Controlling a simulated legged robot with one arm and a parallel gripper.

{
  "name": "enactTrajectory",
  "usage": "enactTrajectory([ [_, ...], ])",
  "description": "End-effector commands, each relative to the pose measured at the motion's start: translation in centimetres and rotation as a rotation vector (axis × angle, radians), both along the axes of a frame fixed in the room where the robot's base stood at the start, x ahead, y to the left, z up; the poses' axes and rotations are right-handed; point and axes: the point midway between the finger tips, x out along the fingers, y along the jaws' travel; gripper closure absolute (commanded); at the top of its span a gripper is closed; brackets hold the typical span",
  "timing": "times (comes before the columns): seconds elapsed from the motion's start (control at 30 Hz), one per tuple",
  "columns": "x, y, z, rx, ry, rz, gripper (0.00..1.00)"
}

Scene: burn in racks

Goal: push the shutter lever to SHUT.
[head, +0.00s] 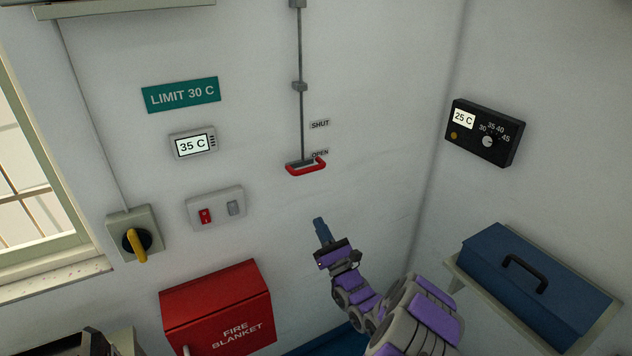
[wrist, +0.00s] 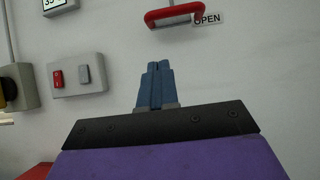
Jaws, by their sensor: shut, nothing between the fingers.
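The shutter lever is a red loop handle (head: 306,168) at the bottom of a thin vertical rod (head: 301,120) on the wall. It stands at the OPEN label (head: 320,153), below the SHUT label (head: 320,124). In the wrist view the red handle (wrist: 174,14) is at the top, beside the OPEN label (wrist: 207,19). My gripper (head: 319,221) is below the handle and apart from it. Its blue fingers (wrist: 159,66) are shut together with nothing between them, pointing up toward the handle.
A red fire blanket box (head: 215,305) is on the wall at lower left. A switch plate (head: 215,208), a yellow-handled rotary switch (head: 135,237) and a display reading 35 C (head: 193,145) are left of the lever. A blue toolbox (head: 535,285) sits on a shelf at right. The wall around the handle is clear.

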Motion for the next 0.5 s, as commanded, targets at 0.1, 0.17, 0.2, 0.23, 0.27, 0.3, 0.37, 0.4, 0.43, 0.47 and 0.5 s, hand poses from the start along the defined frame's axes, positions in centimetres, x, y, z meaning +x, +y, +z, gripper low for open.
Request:
enactTrajectory([
  [0.1,0.33,-0.82,-0.97,-0.002,0.011,-0.027,1.00],
  [0.17,0.40,-0.95,-1.11,-0.002,0.012,-0.031,1.00],
  [0.2,0.42,-0.99,-1.12,-0.002,0.012,-0.032,1.00],
  [0.23,0.42,-1.00,-1.10,-0.001,0.011,-0.032,1.00],
  [0.27,0.42,-1.01,-1.09,-0.001,0.011,-0.032,1.00],
  [0.3,0.43,-1.03,-1.07,-0.001,0.011,-0.032,1.00],
  [0.37,0.45,-1.03,-1.06,-0.001,0.011,-0.032,1.00],
  [0.4,0.46,-1.03,-1.06,-0.002,0.011,-0.031,1.00],
  [0.43,0.47,-1.03,-1.06,-0.001,0.011,-0.031,1.00],
  [0.47,0.50,-0.99,-1.05,-0.002,0.011,-0.031,1.00],
  [0.5,0.57,-0.90,-1.00,-0.002,0.011,-0.031,1.00],
])
